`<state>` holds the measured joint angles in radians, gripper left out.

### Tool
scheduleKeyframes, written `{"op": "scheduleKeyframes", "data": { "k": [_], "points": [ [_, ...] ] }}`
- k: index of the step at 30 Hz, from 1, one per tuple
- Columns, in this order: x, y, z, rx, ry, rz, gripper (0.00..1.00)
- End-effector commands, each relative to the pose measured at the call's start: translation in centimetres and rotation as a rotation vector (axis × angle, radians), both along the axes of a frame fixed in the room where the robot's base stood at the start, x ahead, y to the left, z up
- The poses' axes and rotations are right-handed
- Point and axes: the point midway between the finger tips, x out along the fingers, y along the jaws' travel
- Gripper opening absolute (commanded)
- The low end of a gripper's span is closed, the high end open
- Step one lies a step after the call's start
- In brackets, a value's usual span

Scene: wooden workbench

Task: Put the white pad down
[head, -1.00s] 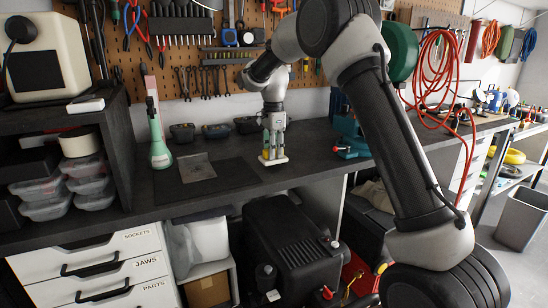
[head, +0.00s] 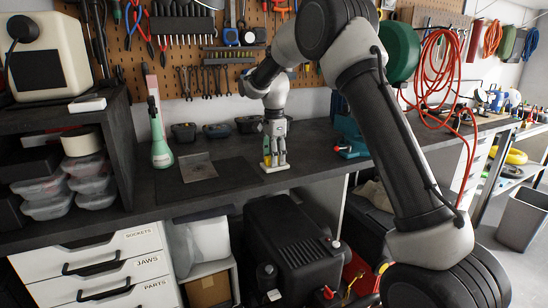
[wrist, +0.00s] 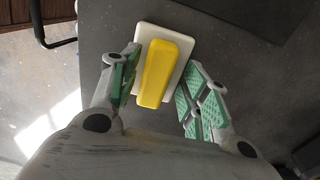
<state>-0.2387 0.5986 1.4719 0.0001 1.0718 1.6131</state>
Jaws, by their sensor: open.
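The white pad (head: 275,168) lies on the dark bench top near its front edge. It has a yellow block-shaped handle on top, and it also shows in the wrist view (wrist: 188,76). My gripper (head: 274,161) is above the pad, pointing down. In the wrist view my gripper (wrist: 163,90) is open, with green-padded fingers on either side of the yellow handle. A gap shows between the handle and the right finger; the left finger is close to the handle.
A dark mat with a grey square plate (head: 198,168) lies left of the pad. A teal vise (head: 350,138) is to the right. Small dark bins (head: 217,131) line the back.

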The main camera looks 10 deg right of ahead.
Motion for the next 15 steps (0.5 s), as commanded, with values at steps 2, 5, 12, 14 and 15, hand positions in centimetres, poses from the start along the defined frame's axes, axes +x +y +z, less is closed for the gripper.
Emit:
{"op": "scheduleKeyframes", "data": {
  "k": [2, 5, 12, 14, 15],
  "points": [
    [0.1, 0.0, 0.9, 0.001, -0.003, 0.0, 0.46],
    [0.1, 0.0, 2.8, 0.001, -0.006, 0.0, 0.46],
    [0.1, 0.0, 8.3, 0.001, -0.005, 0.0, 0.46],
    [0.1, 0.0, 9.4, 0.001, -0.004, 0.0, 0.46],
    [0.1, 0.0, 10.0, 0.001, -0.004, 0.0, 0.46]
  ]
}}
